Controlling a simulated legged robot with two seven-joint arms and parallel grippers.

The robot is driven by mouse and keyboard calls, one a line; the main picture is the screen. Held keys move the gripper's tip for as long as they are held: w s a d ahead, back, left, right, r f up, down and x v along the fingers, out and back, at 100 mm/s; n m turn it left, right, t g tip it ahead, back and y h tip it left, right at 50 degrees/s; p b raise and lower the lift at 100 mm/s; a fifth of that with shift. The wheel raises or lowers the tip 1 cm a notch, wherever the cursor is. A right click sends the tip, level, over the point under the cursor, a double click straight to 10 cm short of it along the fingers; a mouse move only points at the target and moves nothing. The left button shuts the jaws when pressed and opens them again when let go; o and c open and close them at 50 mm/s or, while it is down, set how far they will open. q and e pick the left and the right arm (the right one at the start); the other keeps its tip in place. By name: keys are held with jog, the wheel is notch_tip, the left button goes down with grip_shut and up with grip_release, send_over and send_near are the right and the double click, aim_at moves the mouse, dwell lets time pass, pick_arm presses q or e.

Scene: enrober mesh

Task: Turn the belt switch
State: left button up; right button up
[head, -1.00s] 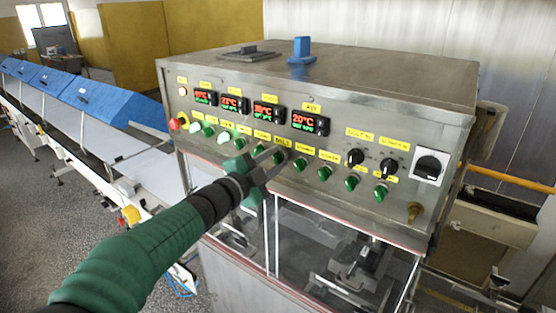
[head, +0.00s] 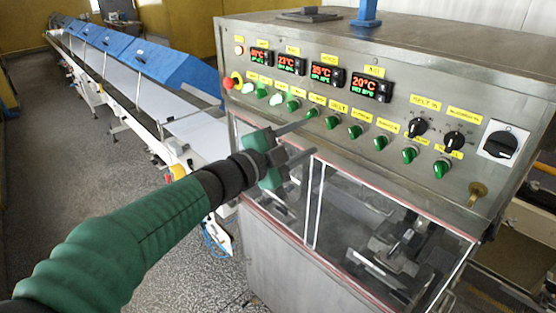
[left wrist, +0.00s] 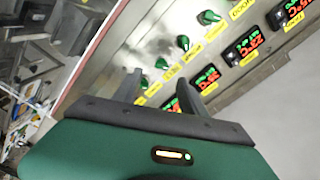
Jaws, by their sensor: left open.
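The control panel (head: 300,128) of a steel machine carries a row of green switches under yellow labels. One green switch (head: 332,122) sits under a label that seems to read BELT. A black knob (head: 417,127) further right has a label that looks like BELT IN. My left gripper (head: 314,135) is open and empty in front of the panel. Its upper fingertip overlaps the row just left of the BELT switch; contact cannot be told. In the left wrist view, the open fingers (left wrist: 165,80) point at the panel, with a green switch (left wrist: 162,63) between them. My right gripper is not in view.
Red digital displays (head: 328,74) sit above the switches, and a red button (head: 228,83) is at the panel's left end. A glass-fronted section (head: 350,200) lies below. A long conveyor with blue covers (head: 145,62) runs back at the left. Open floor lies left of the machine.

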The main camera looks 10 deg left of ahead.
pick_arm(q)
jog(key=b+v, duration=0.1)
jog(key=v, duration=0.7)
jog(key=shift+a, duration=0.6)
jog(key=shift+d+f, duration=0.1)
jog(key=s+a+f+n+g+y+b, duration=0.1)
jog(key=a+f+n+y+b, duration=0.3)
jog(key=f, duration=0.6)
jog(key=s+a+f+n+g+y, duration=0.1)
jog(key=a+f+n+g+y, duration=0.3)
jog(key=f, duration=0.6)
jog(key=s+a+f+n+t+y+b, duration=0.1)
jog(key=a+f+n+y, duration=0.1)
jog(key=f+n, duration=0.55)
jog(key=s+d+f+n+g+b, duration=0.1)
jog(key=s+f+g, duration=0.7)
jog(key=s+f, duration=1)
jog(key=shift+d+f+n+y+b, duration=0.2)
jog(key=shift+f+n+y+b, duration=0.15)
jog(key=shift+n+b, duration=0.7)
